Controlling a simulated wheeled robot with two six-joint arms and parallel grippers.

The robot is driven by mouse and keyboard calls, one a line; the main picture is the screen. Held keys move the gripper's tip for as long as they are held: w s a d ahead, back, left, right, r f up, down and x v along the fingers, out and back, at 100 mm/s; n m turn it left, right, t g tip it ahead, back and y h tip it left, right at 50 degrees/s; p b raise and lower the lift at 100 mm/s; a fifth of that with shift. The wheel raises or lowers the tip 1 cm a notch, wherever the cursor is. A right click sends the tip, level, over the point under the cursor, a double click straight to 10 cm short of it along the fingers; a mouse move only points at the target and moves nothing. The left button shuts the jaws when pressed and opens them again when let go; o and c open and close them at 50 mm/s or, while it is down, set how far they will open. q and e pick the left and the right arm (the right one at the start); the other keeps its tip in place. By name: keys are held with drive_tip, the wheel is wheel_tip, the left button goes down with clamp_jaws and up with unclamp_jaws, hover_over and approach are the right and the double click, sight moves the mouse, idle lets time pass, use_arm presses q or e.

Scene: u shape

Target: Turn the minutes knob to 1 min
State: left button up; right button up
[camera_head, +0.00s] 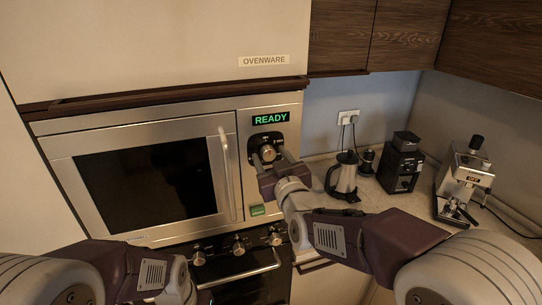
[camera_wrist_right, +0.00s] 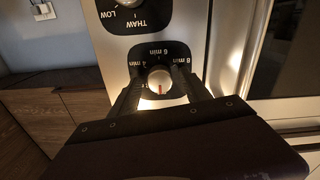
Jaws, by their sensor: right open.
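The minutes knob (camera_head: 268,153) is a round silver knob on a black dial, on the microwave's right panel below the green READY display (camera_head: 270,118). My right gripper (camera_head: 267,161) is open at the knob, one finger on each side. In the right wrist view, which is upside down, the knob (camera_wrist_right: 160,82) sits between the fingertips of the gripper (camera_wrist_right: 160,92). A red mark on the knob points down in that view, away from the 6 min label. I cannot tell whether the fingers touch the knob. My left gripper is out of sight.
A second knob with LOW and THAW labels (camera_wrist_right: 125,12) shows in the wrist view. The microwave handle (camera_head: 226,165) and a green button (camera_head: 257,210) are close by. A kettle (camera_head: 345,177), grinder (camera_head: 401,163) and coffee machine (camera_head: 464,180) stand on the counter.

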drive_tip(key=shift+w, duration=0.15)
drive_tip(key=c, duration=0.6)
clamp_jaws()
drive_tip(key=m+b, duration=0.2)
drive_tip(key=b, duration=0.1)
drive_tip(key=shift+f, duration=0.25)
drive_tip(key=m+b, duration=0.2)
drive_tip(key=shift+m, duration=0.4)
drive_tip(key=shift+r+m+b, duration=0.2)
drive_tip(key=shift+m+b, duration=0.4)
drive_tip(key=shift+b, duration=0.1)
drive_tip(key=shift+a, duration=0.1)
drive_tip(key=o, duration=0.6)
unclamp_jaws()
